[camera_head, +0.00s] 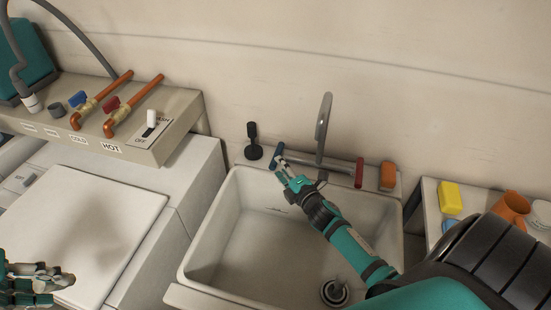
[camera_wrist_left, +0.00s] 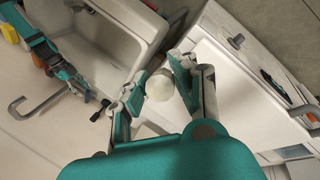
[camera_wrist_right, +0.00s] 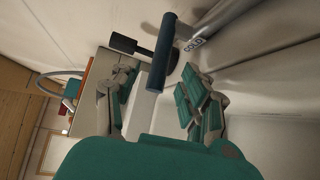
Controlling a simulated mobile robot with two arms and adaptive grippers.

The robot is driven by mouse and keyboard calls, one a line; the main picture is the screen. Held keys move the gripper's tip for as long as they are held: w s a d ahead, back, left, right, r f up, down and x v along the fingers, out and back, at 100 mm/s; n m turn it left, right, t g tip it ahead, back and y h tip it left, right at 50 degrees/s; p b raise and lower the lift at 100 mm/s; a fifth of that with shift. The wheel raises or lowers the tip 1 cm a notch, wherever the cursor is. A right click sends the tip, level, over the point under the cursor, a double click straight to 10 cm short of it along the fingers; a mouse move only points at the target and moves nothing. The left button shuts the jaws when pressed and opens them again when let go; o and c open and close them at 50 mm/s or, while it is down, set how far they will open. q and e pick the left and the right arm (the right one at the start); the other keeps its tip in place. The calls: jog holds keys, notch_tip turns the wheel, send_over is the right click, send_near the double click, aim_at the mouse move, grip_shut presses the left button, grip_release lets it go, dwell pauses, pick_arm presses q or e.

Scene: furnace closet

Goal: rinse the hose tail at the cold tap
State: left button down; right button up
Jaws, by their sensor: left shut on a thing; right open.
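My left gripper (camera_head: 35,283) is at the lower left of the head view, over the white lid. In the left wrist view it is shut on a pale, round-ended piece (camera_wrist_left: 160,85); I cannot tell whether this is the hose tail. The cold tap's blue handle (camera_head: 278,150) is at the left of the sink's tap bar, and shows in the right wrist view (camera_wrist_right: 162,60) beside the "COLD" lettering. My right gripper (camera_head: 281,168) is open close to this handle; contact is unclear. The tap spout (camera_head: 323,125) rises above the sink (camera_head: 225,215). I see no running water.
The red hot handle (camera_head: 359,172) and an orange block (camera_head: 388,175) are right of the spout. A black stopper-like thing (camera_head: 253,145) stands behind the sink. A valve shelf (camera_head: 165,146) carries copper pipes. A side shelf holds a yellow sponge (camera_head: 450,198) and orange mug (camera_head: 510,207).

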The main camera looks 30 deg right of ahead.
jog(key=shift+w+d+f, duration=0.1)
jog(key=shift+w+f, duration=0.1)
jog(key=shift+w, duration=1)
jog(key=shift+w+d+f, duration=0.1)
jog(key=shift+w+f, duration=0.05)
jog(key=shift+w, duration=1)
grip_shut()
